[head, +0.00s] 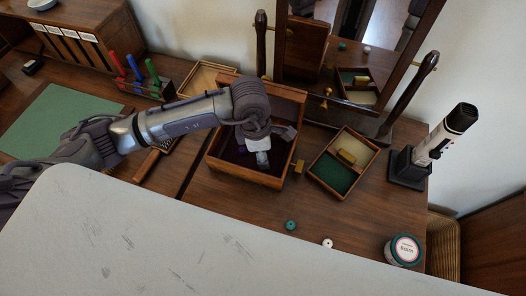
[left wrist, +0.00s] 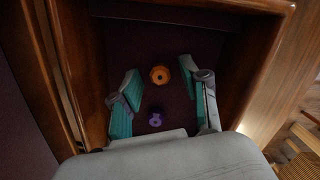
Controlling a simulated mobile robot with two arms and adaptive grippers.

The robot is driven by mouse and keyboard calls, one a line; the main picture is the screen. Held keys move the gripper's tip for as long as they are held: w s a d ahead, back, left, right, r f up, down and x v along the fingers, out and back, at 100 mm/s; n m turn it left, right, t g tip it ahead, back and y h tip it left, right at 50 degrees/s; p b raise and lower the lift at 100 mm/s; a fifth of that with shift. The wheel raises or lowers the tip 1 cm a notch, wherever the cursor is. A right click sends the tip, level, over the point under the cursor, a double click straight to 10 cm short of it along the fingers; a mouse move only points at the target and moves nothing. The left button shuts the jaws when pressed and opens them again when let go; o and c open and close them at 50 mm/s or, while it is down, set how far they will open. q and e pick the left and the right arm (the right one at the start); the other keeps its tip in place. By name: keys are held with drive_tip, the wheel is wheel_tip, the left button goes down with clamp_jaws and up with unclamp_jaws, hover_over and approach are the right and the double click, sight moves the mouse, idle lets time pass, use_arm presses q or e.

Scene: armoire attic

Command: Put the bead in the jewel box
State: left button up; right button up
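The jewel box (head: 248,178) is an open wooden box with a dark lining, standing in front of the mirror. My left gripper (head: 262,155) reaches down into it from above. In the left wrist view the fingers of my left gripper (left wrist: 158,88) are apart, with teal pads and nothing held. An orange bead (left wrist: 160,74) and a purple bead (left wrist: 155,117) lie on the dark floor of the box, between and below the fingers. A teal bead (head: 291,225) and a white bead (head: 328,243) lie on the table in front of the box. My right gripper is not in view.
A small two-part tray (head: 325,180) with a brass piece stands right of the box. A microphone-like device (head: 447,135) on a stand and a round jar (head: 403,250) are farther right. Coloured screwdriver-like tools (head: 135,75) stand at the left. The mirror (head: 345,50) rises behind.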

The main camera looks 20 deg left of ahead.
use_arm(q)
drive_tip(key=shift+r, duration=0.15)
wheel_tip(320, 180, up, 12)
drive_tip(key=a, duration=0.1)
drive_tip(key=shift+s+a+b, duration=0.2)
drive_tip(key=shift+s+b, duration=0.05)
drive_tip(key=shift+b, duration=0.1)
idle(0.5)
